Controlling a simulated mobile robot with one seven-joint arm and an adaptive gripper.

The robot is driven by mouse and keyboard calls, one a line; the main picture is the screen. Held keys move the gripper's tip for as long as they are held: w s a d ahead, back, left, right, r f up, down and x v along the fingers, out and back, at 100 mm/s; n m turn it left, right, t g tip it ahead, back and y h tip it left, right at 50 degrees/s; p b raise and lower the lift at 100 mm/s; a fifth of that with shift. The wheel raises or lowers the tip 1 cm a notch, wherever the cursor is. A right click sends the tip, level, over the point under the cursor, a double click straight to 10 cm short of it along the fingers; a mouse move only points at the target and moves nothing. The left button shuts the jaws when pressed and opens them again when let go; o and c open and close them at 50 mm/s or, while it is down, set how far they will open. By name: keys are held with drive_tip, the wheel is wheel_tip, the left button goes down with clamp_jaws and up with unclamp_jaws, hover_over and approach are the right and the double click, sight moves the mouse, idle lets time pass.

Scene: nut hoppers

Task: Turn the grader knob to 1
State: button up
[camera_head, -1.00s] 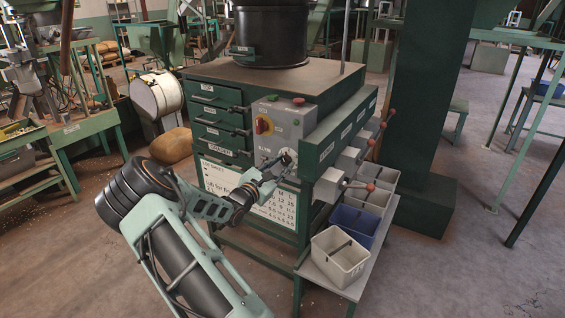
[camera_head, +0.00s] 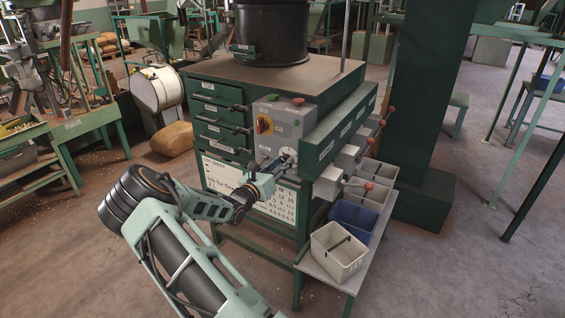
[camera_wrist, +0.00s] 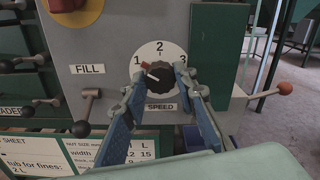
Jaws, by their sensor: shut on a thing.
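In the wrist view a black knob (camera_wrist: 158,89) sits on a white round dial marked 1, 2 and 3, with the label SPEED below it. Its red-tipped pointer (camera_wrist: 147,67) leans up and left, close to the 1. My gripper (camera_wrist: 160,78) has a blue-padded finger on each side of the knob and is shut on it. In the head view my gripper (camera_head: 284,164) meets the grey control panel (camera_head: 285,125) of the green machine, and the knob is mostly hidden there.
A red and yellow switch (camera_head: 264,125) is above the dial. Levers with red ends (camera_head: 369,186) stick out to the right, above the white bins (camera_head: 340,252) and a blue bin (camera_head: 353,224). Drawers with black handles (camera_head: 222,128) are to the left.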

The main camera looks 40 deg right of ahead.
idle(0.4)
drive_tip(key=o, duration=1.2)
drive_tip(key=shift+c, duration=0.2)
drive_tip(key=v, duration=1.2)
